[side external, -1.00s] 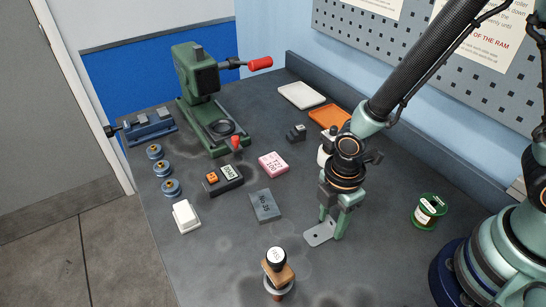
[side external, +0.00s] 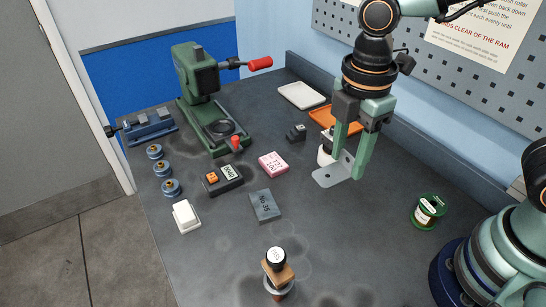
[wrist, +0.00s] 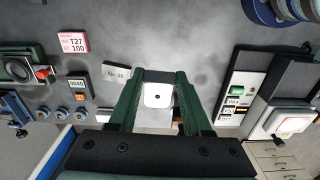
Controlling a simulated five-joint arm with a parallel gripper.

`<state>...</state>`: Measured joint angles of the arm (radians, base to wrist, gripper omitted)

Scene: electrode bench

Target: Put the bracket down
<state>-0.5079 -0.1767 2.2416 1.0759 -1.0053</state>
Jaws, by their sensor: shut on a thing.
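The bracket (side external: 330,174) is a light grey L-shaped metal plate. My gripper (side external: 352,166) is shut on its upright part, and its flat foot with a hole sticks out to the left. The bracket appears raised above the grey bench (side external: 225,260). In the wrist view the bracket's pale plate and hole (wrist: 157,95) show between the two green fingers of my gripper (wrist: 160,76). A white object (side external: 324,157) is partly hidden behind the bracket.
A grey block (side external: 265,206), a pink box (side external: 273,164) and a meter (side external: 222,179) lie to the left. A wooden-handled stamp (side external: 278,270) stands in front. A green spool (side external: 427,211) is at the right, an orange tray (side external: 321,117) behind. The bench below the bracket looks clear.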

